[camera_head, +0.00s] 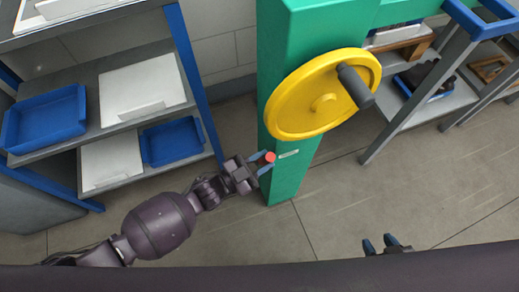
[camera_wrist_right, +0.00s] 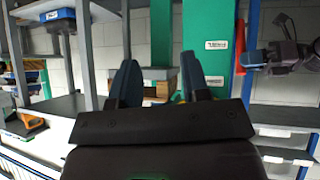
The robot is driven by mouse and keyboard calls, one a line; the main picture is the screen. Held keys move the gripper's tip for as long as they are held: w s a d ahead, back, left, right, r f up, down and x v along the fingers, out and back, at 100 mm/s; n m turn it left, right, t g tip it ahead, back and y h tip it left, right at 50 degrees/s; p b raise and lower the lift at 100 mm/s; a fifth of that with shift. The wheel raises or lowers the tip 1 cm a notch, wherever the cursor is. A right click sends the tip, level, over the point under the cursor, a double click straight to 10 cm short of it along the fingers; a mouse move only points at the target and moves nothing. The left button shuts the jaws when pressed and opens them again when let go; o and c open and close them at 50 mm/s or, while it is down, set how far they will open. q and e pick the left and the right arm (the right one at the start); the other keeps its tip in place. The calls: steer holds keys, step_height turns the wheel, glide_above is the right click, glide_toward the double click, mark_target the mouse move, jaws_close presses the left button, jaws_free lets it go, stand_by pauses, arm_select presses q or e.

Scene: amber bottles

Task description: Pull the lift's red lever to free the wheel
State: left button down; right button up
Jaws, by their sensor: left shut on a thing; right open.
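The green lift column (camera_head: 285,60) carries a yellow wheel (camera_head: 310,95) with a dark handle (camera_head: 355,87). The red lever (camera_head: 269,157) sits low on the column, below the wheel. My left gripper (camera_head: 266,163) is shut on the red lever, and only the lever's end shows between the fingers. In the right wrist view the red lever (camera_wrist_right: 240,48) stands along the side of the green column (camera_wrist_right: 208,35), with my left gripper (camera_wrist_right: 259,58) at it. My right gripper (camera_head: 380,243) is open and empty, low in the head view, apart from the column.
A shelf unit with blue trays (camera_head: 45,118) and white boxes (camera_head: 140,88) stands at the left. Another rack (camera_head: 425,100) with trays stands right of the column. The tiled floor (camera_head: 330,210) in front of the column is clear.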

arm_select(q)
steer(key=shift+s+d+f+m+b, duration=0.15)
steer(key=shift+s+f+m, duration=0.15)
steer(key=shift+s+m, duration=0.2)
steer(key=shift+s+d+f+m+b, duration=0.15)
steer(key=shift+s+f+m, duration=0.1)
steer(key=shift+s+m, duration=0.25)
arm_select(e)
steer(key=shift+s+r, duration=0.1)
steer(key=shift+r, duration=0.1)
arm_select(q)
steer(key=shift+w+h, duration=0.1)
steer(key=shift+h, duration=0.2)
arm_select(e)
steer(key=shift+f, duration=0.1)
arm_select(q)
steer(key=c, duration=0.9)
jaws_free()
steer(key=shift+a, duration=0.1)
arm_select(e)
steer(key=shift+s, duration=0.1)
